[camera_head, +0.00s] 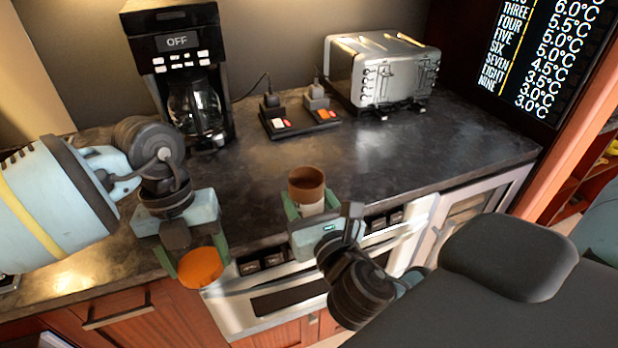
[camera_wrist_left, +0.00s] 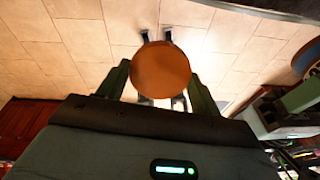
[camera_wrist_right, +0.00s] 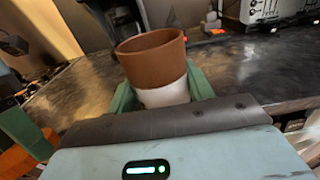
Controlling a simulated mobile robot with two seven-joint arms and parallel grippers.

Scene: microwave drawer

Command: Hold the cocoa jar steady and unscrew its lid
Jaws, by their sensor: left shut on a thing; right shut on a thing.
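The cocoa jar (camera_head: 306,188) is a brown and white cylinder with an open top in the head view. It stands upright, slightly tilted in the right wrist view (camera_wrist_right: 155,65). My right gripper (camera_head: 311,204) is shut on it, with green fingers on both sides. The orange round lid (camera_head: 201,268) is apart from the jar, to its left and nearer the counter's front edge. My left gripper (camera_head: 196,260) is shut on the lid. The lid also shows between the fingers in the left wrist view (camera_wrist_left: 160,70), with tiled floor behind it. The jar's inside bottom is hidden.
A coffee maker (camera_head: 172,45) stands at the back left of the dark counter (camera_head: 420,160). A toaster (camera_head: 385,68) stands at the back right. Two plugs sit in sockets (camera_head: 300,122) between them. The counter's middle is clear. An oven front (camera_head: 270,300) lies below the edge.

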